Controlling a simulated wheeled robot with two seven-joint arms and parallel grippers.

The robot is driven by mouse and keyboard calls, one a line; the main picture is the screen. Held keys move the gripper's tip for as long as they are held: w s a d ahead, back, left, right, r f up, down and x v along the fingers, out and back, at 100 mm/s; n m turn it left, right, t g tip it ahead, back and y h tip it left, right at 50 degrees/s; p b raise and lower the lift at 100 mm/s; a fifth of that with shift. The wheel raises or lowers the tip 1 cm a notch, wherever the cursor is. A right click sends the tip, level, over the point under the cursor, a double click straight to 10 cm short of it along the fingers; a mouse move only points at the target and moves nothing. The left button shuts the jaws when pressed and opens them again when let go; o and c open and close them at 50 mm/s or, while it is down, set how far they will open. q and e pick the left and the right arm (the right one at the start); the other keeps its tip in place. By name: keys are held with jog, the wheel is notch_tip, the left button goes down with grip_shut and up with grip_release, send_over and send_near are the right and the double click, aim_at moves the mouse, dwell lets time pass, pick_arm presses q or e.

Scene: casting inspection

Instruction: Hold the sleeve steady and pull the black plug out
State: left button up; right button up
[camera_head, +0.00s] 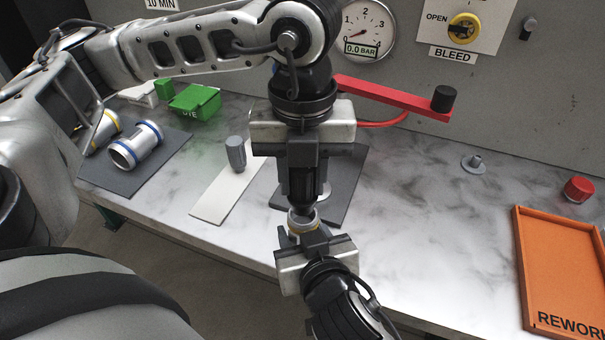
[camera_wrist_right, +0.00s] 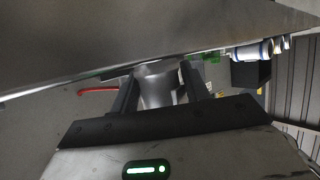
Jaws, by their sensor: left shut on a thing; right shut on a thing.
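In the right wrist view the sleeve (camera_wrist_right: 158,84) shows as a blurred grey body between the two dark fingers. My left gripper (camera_head: 302,203) points down from above and is shut at the sleeve's upper end. The black plug cannot be told apart from the dark fingers there. How far it sits in the sleeve is hidden.
A grey peg (camera_head: 236,154) stands on a white strip (camera_head: 222,196). A red lever (camera_head: 390,95) juts out behind. An orange REWORK tray (camera_head: 526,262) is at right.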

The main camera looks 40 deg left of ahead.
aim_at(305, 200)
pick_arm(q)
jog(key=shift+r, duration=1.95)
pick_arm(e)
jog(key=o, duration=1.3)
jog(key=shift+o, duration=0.2)
jog(key=shift+r, duration=0.15)
notch_tip(305, 200, up, 10)
jog(key=shift+f, duration=0.1)
jog(key=shift+s, duration=0.1)
